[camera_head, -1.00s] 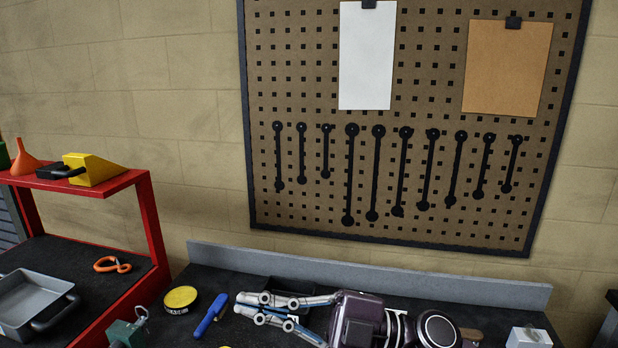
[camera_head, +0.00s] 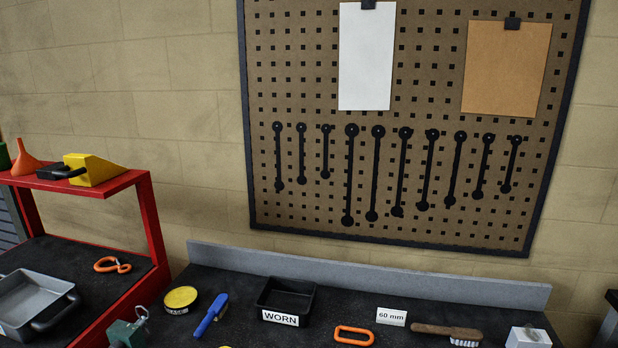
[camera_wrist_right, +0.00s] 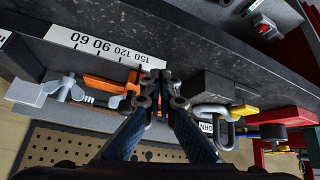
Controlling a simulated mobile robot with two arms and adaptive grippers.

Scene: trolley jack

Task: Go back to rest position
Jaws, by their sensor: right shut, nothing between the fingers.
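My right gripper (camera_wrist_right: 163,82) shows in the right wrist view, shut with nothing between its fingers. Its fingertips are in front of the bench, near an orange item (camera_wrist_right: 112,82) and a white ruler strip (camera_wrist_right: 98,44); I cannot tell how far above the bench it is. Neither gripper shows in the head view. My left gripper is not in view.
The bench holds a black WORN tray (camera_head: 272,294), yellow tin (camera_head: 181,298), blue-handled tool (camera_head: 211,316), orange ring (camera_head: 354,335), 60 mm card (camera_head: 391,316), brush (camera_head: 440,331) and grey block (camera_head: 529,338). A red shelf (camera_head: 154,225) stands left. A pegboard (camera_head: 300,215) hangs behind.

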